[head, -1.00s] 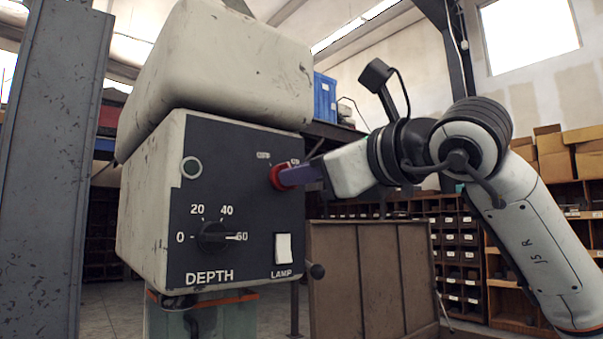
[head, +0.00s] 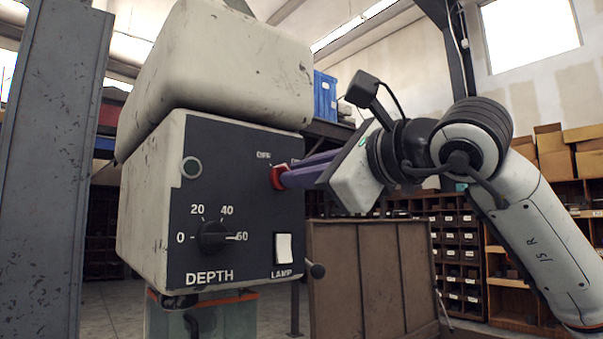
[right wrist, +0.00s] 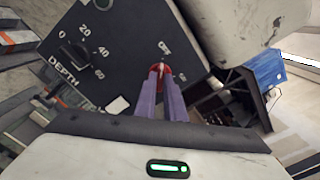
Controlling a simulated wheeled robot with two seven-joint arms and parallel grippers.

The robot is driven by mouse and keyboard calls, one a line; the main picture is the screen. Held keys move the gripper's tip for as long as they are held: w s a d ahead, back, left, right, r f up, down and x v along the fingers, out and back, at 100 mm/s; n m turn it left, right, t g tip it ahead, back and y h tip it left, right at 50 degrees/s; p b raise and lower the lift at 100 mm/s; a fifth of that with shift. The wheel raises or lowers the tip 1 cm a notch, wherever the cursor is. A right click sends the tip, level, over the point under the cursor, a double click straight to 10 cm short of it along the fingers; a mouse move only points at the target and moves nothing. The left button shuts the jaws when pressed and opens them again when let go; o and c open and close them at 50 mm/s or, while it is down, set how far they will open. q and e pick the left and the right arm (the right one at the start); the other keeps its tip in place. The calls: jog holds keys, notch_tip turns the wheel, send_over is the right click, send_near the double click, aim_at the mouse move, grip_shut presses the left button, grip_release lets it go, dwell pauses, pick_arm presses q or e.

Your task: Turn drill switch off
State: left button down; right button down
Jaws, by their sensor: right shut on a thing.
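The drill head (head: 150,200) is a worn white housing with a dark front panel (head: 225,160). A red switch knob (head: 278,177) sits at the panel's upper right, with an "OFF" label above it; a second label beside it is partly hidden. My right gripper (head: 284,178) comes in from the right, its purple fingers shut on the red switch. In the right wrist view the fingers (right wrist: 161,85) close around the red switch (right wrist: 162,70) from both sides, and the panel looks tilted. My left gripper is not in view.
The panel also bears a black depth dial (head: 212,237), a white lamp switch (head: 283,248) and a round button (head: 191,167). A grey column (head: 65,170) stands at left. A brown cabinet (head: 365,280) and shelves of bins (head: 460,255) stand behind.

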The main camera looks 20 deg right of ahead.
jog(key=c, duration=1.8)
grip_release()
jog(key=shift+c, duration=0.2)
jog(key=b+v, duration=0.2)
jog(key=v, duration=0.8)
jog(key=shift+s, duration=0.2)
jog(key=shift+r, duration=0.1)
